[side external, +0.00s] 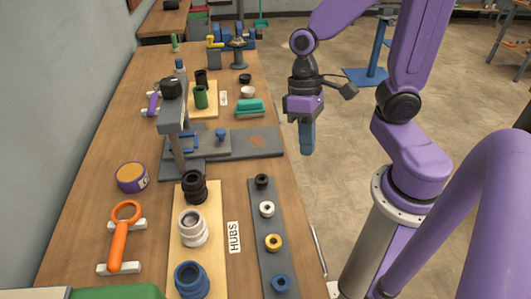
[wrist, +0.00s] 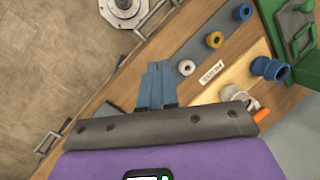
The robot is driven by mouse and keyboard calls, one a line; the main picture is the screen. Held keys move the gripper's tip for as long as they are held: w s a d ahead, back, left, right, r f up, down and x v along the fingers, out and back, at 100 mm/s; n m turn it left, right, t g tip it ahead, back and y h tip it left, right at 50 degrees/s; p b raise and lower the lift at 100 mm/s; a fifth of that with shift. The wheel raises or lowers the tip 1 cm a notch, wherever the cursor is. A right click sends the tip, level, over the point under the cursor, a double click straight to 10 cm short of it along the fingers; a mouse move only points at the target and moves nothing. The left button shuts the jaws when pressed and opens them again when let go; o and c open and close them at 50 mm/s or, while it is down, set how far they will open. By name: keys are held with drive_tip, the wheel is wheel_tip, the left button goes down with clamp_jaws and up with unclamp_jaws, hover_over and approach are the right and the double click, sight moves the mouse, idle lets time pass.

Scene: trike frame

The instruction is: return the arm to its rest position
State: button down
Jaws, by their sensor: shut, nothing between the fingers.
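My gripper (side external: 307,138) hangs pointing down off the right edge of the workbench, over the open floor, in the side external view. Its blue fingers are together and hold nothing. In the wrist view the closed blue fingers (wrist: 157,85) show in the middle, above the purple and grey wrist body. The workbench (side external: 105,115) runs along the left of the side external view. My gripper is apart from the bench and from the parts on it.
A grey strip (side external: 255,203) with several rings lies along the bench's right edge. Beside it a wooden board (side external: 189,261) holds black, white and blue hubs. An orange part (side external: 122,236), a round tin (side external: 131,177) and a grey press (side external: 171,108) stand farther left. The floor (side external: 335,119) around my gripper is clear.

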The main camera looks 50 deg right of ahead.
drive_tip(key=s+d+r+n+t+h, duration=0.1)
drive_tip(key=s+r+n+t, duration=0.1)
drive_tip(key=s+n, duration=0.4)
drive_tip(key=shift+r+n+t+h, duration=0.25)
drive_tip(key=shift+n+t+h, duration=0.2)
drive_tip(key=shift+n, duration=1.55)
